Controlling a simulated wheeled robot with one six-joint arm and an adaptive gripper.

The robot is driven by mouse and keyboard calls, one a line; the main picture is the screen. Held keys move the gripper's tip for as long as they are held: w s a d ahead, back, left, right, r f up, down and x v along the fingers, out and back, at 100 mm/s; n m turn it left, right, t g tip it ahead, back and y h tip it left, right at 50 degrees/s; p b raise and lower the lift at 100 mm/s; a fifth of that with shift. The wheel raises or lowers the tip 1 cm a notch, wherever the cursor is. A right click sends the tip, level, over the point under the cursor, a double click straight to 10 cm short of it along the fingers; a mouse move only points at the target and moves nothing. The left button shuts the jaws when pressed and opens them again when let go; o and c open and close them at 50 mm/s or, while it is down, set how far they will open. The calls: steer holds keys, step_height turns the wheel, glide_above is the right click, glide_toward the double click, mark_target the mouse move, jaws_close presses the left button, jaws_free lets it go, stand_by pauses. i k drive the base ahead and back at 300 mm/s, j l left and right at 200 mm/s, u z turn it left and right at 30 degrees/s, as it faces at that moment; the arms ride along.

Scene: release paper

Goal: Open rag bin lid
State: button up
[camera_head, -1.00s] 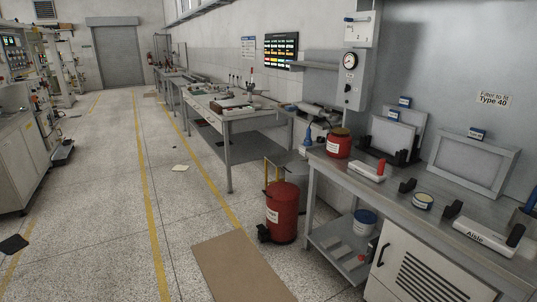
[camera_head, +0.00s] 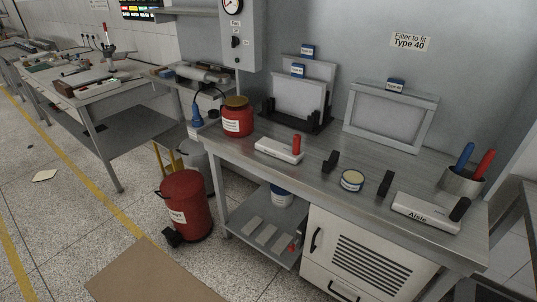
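A red floor bin (camera_head: 185,210) with a white label and a dark foot pedal at its lower left stands beside the left end of the steel bench. Its red lid (camera_head: 181,184) appears shut. The label is too small to read surely, but this looks like the rag bin. A smaller red container (camera_head: 237,118) with a yellowish-brown lid stands on the bench's left end. My gripper is not in view.
The steel bench (camera_head: 330,190) carries filter panels (camera_head: 392,118), a red-handled block (camera_head: 280,150) and a tool cup (camera_head: 461,182). A grey bin (camera_head: 195,154) and yellow frame stand behind the red bin. A brown mat (camera_head: 150,278) lies on open floor in front.

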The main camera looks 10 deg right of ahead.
mark_target(183, 183)
steer(key=i+j, duration=0.5)
steer(key=i+j+u, duration=0.1)
steer(key=i+j, duration=0.4)
steer(key=i+j+u, duration=0.1)
steer(key=i+j, duration=0.35)
steer(key=i, duration=0.15)
steer(key=i+j, duration=0.4)
steer(key=i, duration=0.15)
steer(key=i+j+u, duration=0.1)
steer(key=i+j, duration=0.3)
steer(key=i, duration=0.15)
